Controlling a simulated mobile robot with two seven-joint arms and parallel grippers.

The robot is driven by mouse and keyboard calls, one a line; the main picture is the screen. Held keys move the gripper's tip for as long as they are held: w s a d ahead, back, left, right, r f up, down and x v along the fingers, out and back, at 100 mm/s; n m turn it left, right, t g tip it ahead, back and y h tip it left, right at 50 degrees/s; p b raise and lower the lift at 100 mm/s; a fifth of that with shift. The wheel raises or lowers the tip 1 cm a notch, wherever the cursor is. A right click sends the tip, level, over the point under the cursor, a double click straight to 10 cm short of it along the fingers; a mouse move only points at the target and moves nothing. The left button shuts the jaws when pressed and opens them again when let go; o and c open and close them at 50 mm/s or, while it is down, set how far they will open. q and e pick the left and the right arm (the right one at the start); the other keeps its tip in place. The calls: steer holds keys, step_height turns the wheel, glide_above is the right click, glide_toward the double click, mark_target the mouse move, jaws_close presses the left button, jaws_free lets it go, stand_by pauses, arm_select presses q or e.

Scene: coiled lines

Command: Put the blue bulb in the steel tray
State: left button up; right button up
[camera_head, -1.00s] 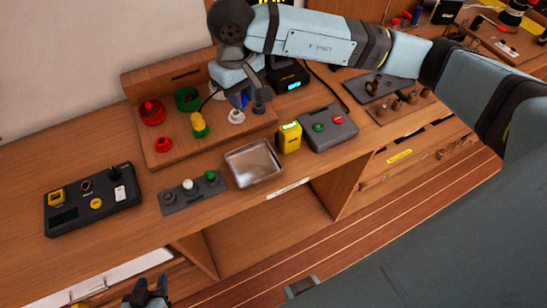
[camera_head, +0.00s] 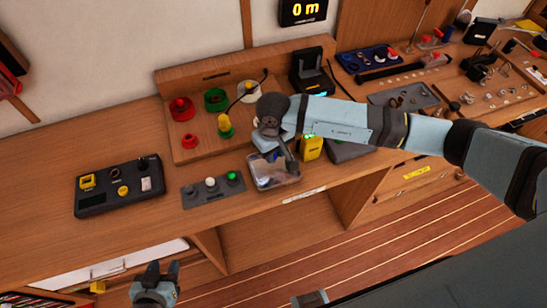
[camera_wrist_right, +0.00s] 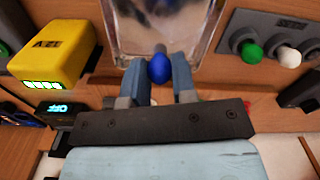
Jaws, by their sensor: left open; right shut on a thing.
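The blue bulb (camera_wrist_right: 158,70) shows in the right wrist view between the fingertips of my right gripper (camera_wrist_right: 158,78), which is shut on it. The steel tray (camera_head: 286,181) stands on the bench, and my right gripper (camera_head: 276,165) is over its left and back part in the head view. In the right wrist view the tray (camera_wrist_right: 168,28) lies just past the bulb. I cannot tell whether the bulb touches the tray. My left gripper (camera_head: 157,279) is open and empty at the bottom of the head view, in front of the bench.
A yellow meter (camera_head: 312,148) stands close to the tray's right. A strip with several knobs (camera_head: 213,190) lies to its left, and a black panel (camera_head: 119,188) further left.

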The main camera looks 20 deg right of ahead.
step_height(320, 180, down, 4)
steer(key=shift+f+p, duration=0.1)
steer(key=shift+p, duration=0.3)
steer(key=shift+f, duration=0.2)
steer(key=o, duration=0.9)
